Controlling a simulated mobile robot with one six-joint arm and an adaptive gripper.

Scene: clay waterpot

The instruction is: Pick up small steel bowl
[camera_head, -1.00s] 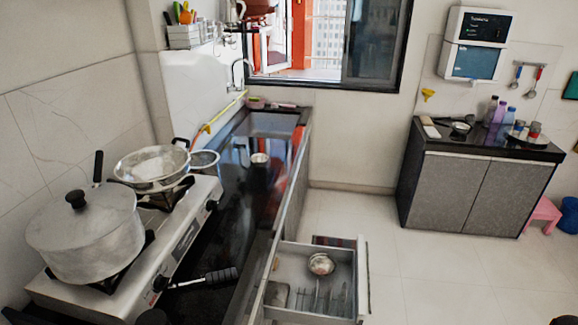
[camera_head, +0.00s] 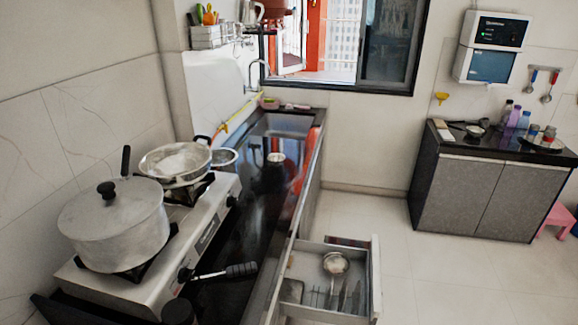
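A small round steel vessel (camera_head: 275,158) stands on the dark counter by the sink; it may be the small steel bowl, but it is too small to tell. A wider shiny steel bowl (camera_head: 224,157) sits beside the back burner, next to a large steel pan (camera_head: 174,162). A round steel piece with a long handle, like a ladle (camera_head: 336,263), lies in the open drawer (camera_head: 371,285). Another small bowl (camera_head: 475,131) sits on the far right cabinet. My gripper is not in view.
A large lidded pot (camera_head: 113,225) stands on the front burner of the stove (camera_head: 215,213). A black-handled tool (camera_head: 228,271) lies at the stove's front edge. The open drawer juts into the aisle. The tiled floor (camera_head: 430,275) to its right is clear.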

